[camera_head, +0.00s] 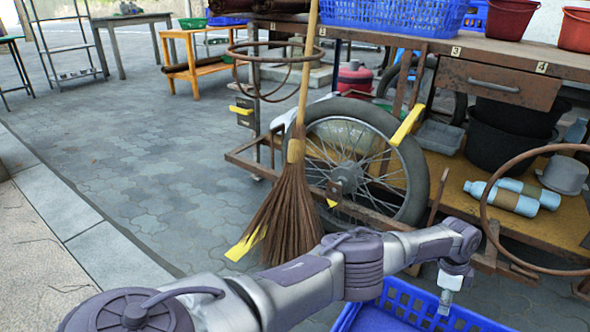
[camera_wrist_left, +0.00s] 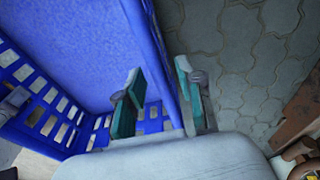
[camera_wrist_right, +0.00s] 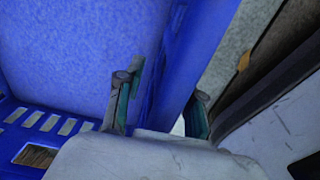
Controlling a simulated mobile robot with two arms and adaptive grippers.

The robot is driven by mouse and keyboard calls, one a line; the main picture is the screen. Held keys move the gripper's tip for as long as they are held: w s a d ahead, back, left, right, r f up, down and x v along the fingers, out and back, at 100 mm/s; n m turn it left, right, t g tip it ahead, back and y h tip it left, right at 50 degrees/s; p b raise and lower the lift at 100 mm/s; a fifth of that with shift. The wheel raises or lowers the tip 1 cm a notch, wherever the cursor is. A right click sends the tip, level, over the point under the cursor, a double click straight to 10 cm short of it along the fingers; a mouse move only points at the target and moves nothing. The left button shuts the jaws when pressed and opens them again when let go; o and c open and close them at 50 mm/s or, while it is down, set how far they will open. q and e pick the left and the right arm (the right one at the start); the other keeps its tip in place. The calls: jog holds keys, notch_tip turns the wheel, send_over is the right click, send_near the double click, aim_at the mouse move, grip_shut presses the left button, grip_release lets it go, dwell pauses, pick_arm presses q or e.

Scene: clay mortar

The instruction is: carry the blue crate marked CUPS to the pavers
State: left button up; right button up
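The blue crate (camera_head: 375,318) shows only partly at the bottom of the head view; no CUPS marking is visible on it. My left gripper (camera_head: 447,293) is over its wall. In the left wrist view the two fingers (camera_wrist_left: 160,98) stand on either side of the crate wall (camera_wrist_left: 165,50), with the wall filling the gap. My right gripper shows only in the right wrist view, its fingers (camera_wrist_right: 160,108) likewise on either side of a crate wall (camera_wrist_right: 190,50). The crate floor between looks empty. Grey interlocking pavers (camera_head: 130,150) cover the ground.
A workbench (camera_head: 450,45) with a bicycle wheel (camera_head: 365,160) and shelf stands ahead and right. A straw broom (camera_head: 290,210) leans against it. Another blue crate (camera_head: 390,14) and red buckets (camera_head: 510,18) sit on top. The paving at left is clear up to a pale kerb (camera_head: 100,255).

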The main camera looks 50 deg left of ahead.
notch_tip(320, 180, up, 12)
pick_arm(q)
notch_tip(320, 180, up, 11)
jog(key=a, duration=0.1)
jog(key=shift+s+a, duration=0.2)
jog(key=shift+a, duration=0.1)
jog(key=shift+s+f, duration=0.1)
jog(key=shift+f, duration=0.05)
pick_arm(e)
jog(key=shift+s, duration=0.1)
dwell(0.5)
